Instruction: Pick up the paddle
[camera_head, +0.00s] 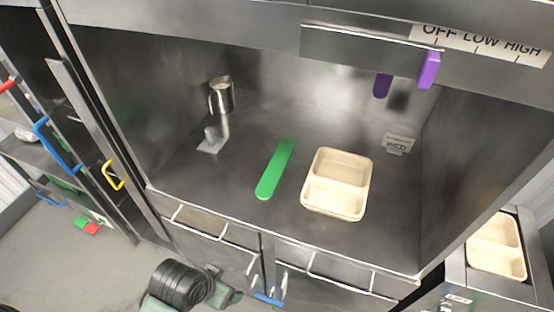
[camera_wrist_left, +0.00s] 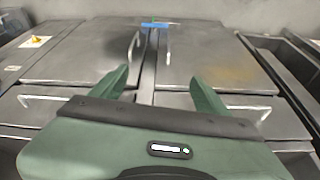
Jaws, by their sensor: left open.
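The green paddle (camera_head: 275,170) lies flat on the steel counter inside the hooded station, left of the tan tray. My left gripper (camera_wrist_left: 160,80) is open in the left wrist view, with nothing between its two green fingers. It faces the steel cabinet fronts. In the head view my left gripper's green body shows partly behind my black ribbed wrist, low at the picture's bottom. It is in front of and below the counter, well apart from the paddle. The paddle does not show in the wrist view. My right gripper is not in view.
A tan two-compartment tray (camera_head: 306,205) stands right of the paddle; another (camera_head: 523,268) sits at the far right. A metal cup-like fixture (camera_head: 221,96) stands at the back left. Cabinet handles (camera_head: 310,262) stick out below the counter edge. A purple handle (camera_head: 429,70) hangs above.

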